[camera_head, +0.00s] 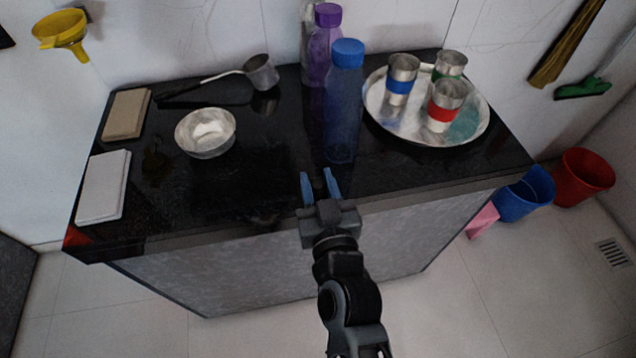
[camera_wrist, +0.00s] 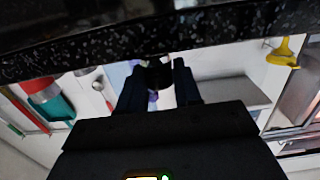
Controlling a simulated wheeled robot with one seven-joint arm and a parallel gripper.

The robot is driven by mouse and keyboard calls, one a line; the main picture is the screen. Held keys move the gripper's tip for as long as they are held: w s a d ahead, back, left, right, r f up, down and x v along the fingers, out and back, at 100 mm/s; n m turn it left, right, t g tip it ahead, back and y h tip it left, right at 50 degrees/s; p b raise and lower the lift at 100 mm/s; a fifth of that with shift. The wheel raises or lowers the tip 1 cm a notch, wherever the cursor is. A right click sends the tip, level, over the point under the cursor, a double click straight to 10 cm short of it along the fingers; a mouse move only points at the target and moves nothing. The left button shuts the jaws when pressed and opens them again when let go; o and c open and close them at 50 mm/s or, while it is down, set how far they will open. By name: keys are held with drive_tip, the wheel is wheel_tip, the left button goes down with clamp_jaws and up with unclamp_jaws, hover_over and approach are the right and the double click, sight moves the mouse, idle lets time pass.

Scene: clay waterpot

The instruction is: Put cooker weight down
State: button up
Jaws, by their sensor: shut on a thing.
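My gripper (camera_head: 317,174) is at the front edge of the black counter (camera_head: 250,185), just in front of the blue bottle in the head view. Its two blue fingers stand a little apart. In the wrist view, a small dark rounded thing, the cooker weight (camera_wrist: 158,74), sits between the fingers (camera_wrist: 157,68), and the gripper is shut on it. The weight cannot be made out in the head view. In the wrist view, the speckled counter edge (camera_wrist: 90,58) crosses the top, close to the fingertips.
A blue bottle (camera_head: 344,105) and purple bottle (camera_head: 322,45) stand behind the gripper. A steel tray (camera_head: 385,118) with three cups is at the right. A metal bowl (camera_head: 205,133), ladle (camera_head: 262,72) and two slabs (camera_head: 103,187) are left. Bare counter lies between bowl and blue bottle.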

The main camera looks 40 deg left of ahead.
drive_tip(key=shift+f, duration=0.2)
drive_tip(key=o, duration=1.1)
drive_tip(key=shift+r, duration=0.1)
drive_tip(key=shift+r, duration=0.2)
drive_tip(key=b+v, duration=0.2)
drive_tip(key=v, duration=1)
drive_tip(key=shift+s+f+b, duration=0.1)
drive_tip(key=shift+b, duration=0.2)
